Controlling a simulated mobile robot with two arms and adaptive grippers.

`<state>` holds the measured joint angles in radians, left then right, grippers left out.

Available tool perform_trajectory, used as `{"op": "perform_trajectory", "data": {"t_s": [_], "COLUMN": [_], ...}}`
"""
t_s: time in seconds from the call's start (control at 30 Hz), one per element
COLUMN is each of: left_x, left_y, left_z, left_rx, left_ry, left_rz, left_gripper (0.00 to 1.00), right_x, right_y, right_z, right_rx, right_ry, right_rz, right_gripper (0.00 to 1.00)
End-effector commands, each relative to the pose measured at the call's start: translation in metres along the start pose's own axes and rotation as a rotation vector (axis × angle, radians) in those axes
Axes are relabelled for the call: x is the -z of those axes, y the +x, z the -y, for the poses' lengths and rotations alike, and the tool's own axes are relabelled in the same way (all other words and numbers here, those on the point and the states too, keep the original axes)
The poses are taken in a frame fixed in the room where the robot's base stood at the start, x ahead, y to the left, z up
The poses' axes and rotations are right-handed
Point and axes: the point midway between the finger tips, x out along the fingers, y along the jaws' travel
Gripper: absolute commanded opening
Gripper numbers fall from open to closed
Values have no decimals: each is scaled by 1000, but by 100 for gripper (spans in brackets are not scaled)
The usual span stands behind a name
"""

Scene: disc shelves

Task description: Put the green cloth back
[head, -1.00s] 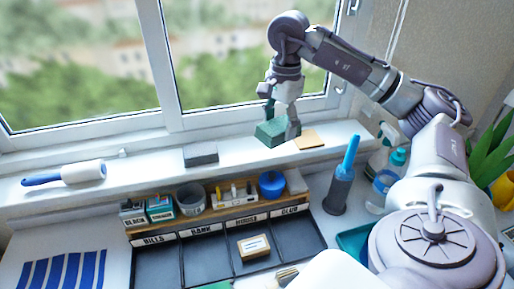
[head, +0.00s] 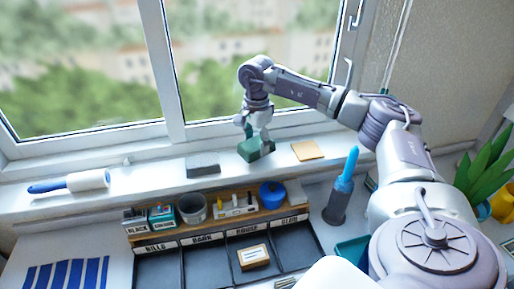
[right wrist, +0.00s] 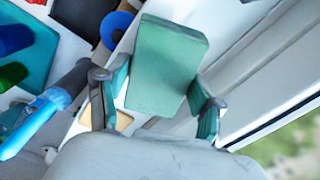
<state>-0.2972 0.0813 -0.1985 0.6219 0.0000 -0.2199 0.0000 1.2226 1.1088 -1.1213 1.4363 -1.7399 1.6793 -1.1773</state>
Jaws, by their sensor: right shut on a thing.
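The green cloth (head: 262,148) looks like a thick folded block and is in my right gripper (head: 257,139). It is over the window sill, between a grey block and a tan square. I cannot tell whether its underside touches the sill. In the right wrist view, the green cloth (right wrist: 165,65) sits between the two fingers of my right gripper (right wrist: 160,102), which are shut on its sides. My left gripper is not in view.
On the sill (head: 130,175) are the grey block (head: 203,164), the tan square (head: 307,150) and a blue-handled lint roller (head: 75,182). Below stands a wooden organiser (head: 215,224) with labelled compartments. A blue-topped brush (head: 344,180) stands right of it.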

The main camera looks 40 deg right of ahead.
Motion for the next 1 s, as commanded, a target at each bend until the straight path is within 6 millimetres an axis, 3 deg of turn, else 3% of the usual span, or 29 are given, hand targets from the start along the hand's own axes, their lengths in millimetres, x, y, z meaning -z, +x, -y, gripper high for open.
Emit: {"op": "perform_trajectory", "data": {"t_s": [0.2, 0.53, 0.57, 0.7, 1.0], "left_x": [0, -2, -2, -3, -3], "left_y": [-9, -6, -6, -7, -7], "left_z": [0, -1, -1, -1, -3], "left_rx": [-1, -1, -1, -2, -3], "left_ry": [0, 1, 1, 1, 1], "left_rz": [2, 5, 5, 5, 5], "left_gripper": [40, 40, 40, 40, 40], "right_x": [1, 0, 0, 0, 0], "right_y": [27, 31, 31, 30, 30], "right_z": [-1, -1, -1, -1, -1], "right_rx": [-3, -1, -1, -1, -1], "right_ry": [1, 1, 1, 1, 1], "right_rz": [-1, 0, 0, 0, 0], "right_gripper": [39, 39, 68, 92, 92]}}
